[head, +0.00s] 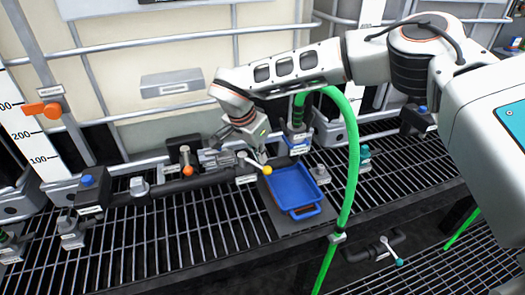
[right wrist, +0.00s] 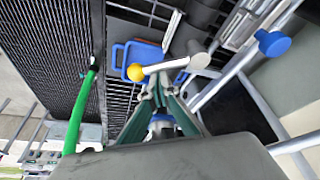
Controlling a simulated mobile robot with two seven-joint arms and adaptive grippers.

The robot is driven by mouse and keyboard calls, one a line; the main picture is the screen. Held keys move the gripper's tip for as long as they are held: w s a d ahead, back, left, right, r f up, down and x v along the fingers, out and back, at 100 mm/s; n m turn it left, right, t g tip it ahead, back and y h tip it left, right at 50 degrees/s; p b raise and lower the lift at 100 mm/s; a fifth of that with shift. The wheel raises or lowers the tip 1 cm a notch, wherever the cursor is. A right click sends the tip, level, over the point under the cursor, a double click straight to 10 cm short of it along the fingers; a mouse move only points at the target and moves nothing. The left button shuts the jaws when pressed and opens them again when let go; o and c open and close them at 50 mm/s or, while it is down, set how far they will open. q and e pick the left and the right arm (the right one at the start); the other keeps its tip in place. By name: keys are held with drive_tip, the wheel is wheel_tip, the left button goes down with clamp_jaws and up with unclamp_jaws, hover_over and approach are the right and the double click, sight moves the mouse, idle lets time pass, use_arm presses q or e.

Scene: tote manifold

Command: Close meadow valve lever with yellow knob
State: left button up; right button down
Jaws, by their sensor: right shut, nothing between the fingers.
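The yellow knob (head: 267,170) sits at the end of a short pale lever on the dark manifold pipe, above the upper left edge of the blue tray. In the right wrist view the yellow knob (right wrist: 135,72) and its lever (right wrist: 168,66) lie just beyond my fingertips. My right gripper (head: 261,156) is shut and empty, pointing down right beside the lever. In the right wrist view the fingertips (right wrist: 160,82) come together close to the lever; I cannot tell whether they touch it. My left gripper is not in view.
An orange-handled valve (head: 186,158) stands left along the pipe. Large caged totes (head: 180,45) rise behind. A blue knob (right wrist: 272,43) shows in the right wrist view.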

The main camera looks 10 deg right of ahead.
drive_tip(key=m, duration=0.1)
drive_tip(key=s+a+m+g, duration=0.1)
drive_tip(key=shift+a+m+h+p, duration=0.15)
drive_tip(key=shift+m+h+p, duration=0.15)
drive_tip(key=shift+m, duration=0.1)
drive_tip(key=shift+s+a+m+g, duration=0.3)
drive_tip(key=shift+a+m, duration=0.15)
drive_tip(key=shift+m, duration=0.55)
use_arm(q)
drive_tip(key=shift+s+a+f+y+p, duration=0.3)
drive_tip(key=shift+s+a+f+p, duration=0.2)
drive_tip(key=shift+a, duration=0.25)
use_arm(e)
drive_tip(key=shift+s+a+m+g, duration=0.1)
drive_tip(key=shift+a+m+g, duration=0.2)
drive_tip(key=shift+m, duration=0.5)
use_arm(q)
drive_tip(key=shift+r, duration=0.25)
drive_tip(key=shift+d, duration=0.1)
use_arm(e)
drive_tip(key=shift+d+r, duration=0.1)
